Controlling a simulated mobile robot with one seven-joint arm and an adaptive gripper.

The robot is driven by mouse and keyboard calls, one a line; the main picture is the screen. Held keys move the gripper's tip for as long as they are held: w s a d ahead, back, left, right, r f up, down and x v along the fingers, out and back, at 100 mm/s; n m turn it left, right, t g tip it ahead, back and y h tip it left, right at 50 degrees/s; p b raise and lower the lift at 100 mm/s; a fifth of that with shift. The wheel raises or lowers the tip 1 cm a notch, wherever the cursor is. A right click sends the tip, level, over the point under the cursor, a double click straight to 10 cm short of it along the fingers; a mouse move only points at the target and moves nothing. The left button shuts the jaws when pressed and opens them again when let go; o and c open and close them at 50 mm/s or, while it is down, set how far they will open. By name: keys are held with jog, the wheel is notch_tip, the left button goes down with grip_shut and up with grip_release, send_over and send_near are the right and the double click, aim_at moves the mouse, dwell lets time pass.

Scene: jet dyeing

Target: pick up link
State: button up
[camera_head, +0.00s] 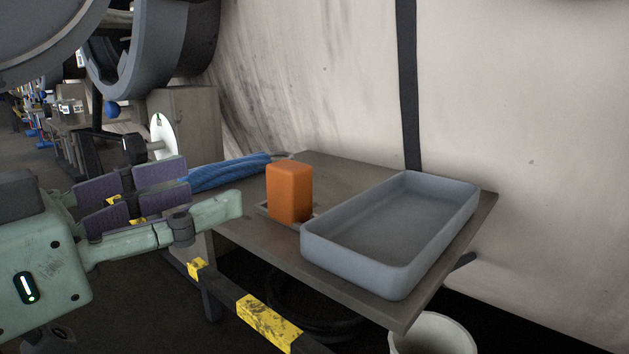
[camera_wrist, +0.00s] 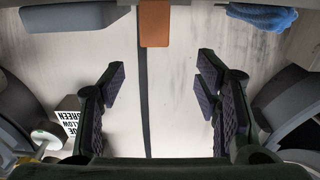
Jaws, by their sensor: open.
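No part is plainly recognisable as a link. An orange block (camera_head: 289,192) with rounded edges stands upright on the table, with a small grey piece showing at its base; I cannot tell what that piece is. The block also shows at the top of the wrist view (camera_wrist: 155,24). My gripper (camera_head: 172,190) is left of the block, apart from it, near the table's left side. In the wrist view my gripper (camera_wrist: 161,82) has its purple-padded fingers wide apart, with nothing between them.
A grey tray (camera_head: 318,250), empty, sits at the table's right. A blue cloth (camera_head: 228,172) lies at the back left. A yellow-black bar (camera_head: 265,318) runs below the table (camera_head: 262,234). A white bucket (camera_head: 432,334) stands under its right corner. A pale wall rises behind.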

aim_at(278, 169)
jog(key=x, duration=0.5)
jog(key=shift+s+d+f+b, duration=0.15)
jog(key=shift+d+f+b, duration=0.05)
jog(key=shift+b, duration=0.2)
jog(key=shift+b+x, duration=0.75)
jog(key=shift+x, duration=2.35)
jog(key=shift+s+d+r, duration=0.1)
jog(key=shift+d+r, duration=0.05)
jog(key=shift+r, duration=0.05)
jog(key=shift+c, duration=0.3)
jog(key=c, duration=1.3)
notch_tip(278, 169, up, 10)
jog(key=p, duration=0.3)
jog(key=shift+p, duration=0.35)
